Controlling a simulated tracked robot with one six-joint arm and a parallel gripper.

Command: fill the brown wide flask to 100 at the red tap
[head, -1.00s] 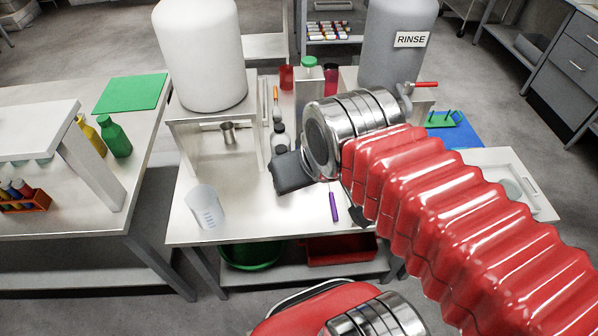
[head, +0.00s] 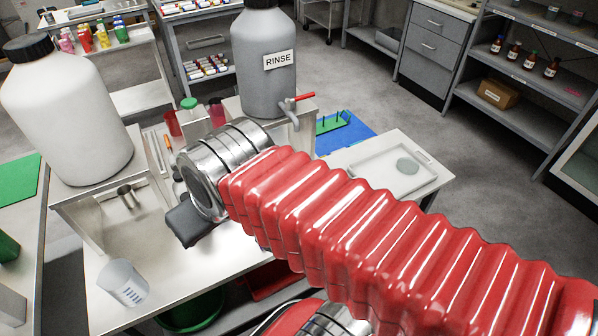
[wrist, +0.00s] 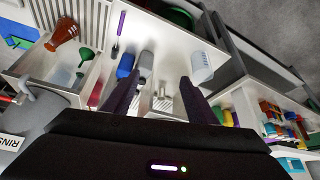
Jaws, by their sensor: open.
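The brown flask (wrist: 62,34), with a wide conical base, stands on the bench in the upper left of the wrist view. In the head view I cannot see it; my arm covers that area. The red tap handle (head: 303,97) is on the grey RINSE tank (head: 262,65), above a stand. The tank's edge also shows at the lower left of the wrist view (wrist: 14,148). My gripper (head: 187,220) is over the bench, left of the tap. In the wrist view its two dark fingers are apart with nothing between them (wrist: 158,92); the flask is well to their left.
A clear beaker with blue marks (head: 122,284) stands at the bench's front left. A large white tank (head: 68,115) is on a stand behind it. A blue mat (head: 348,140) and white tray (head: 390,172) lie right of the tap.

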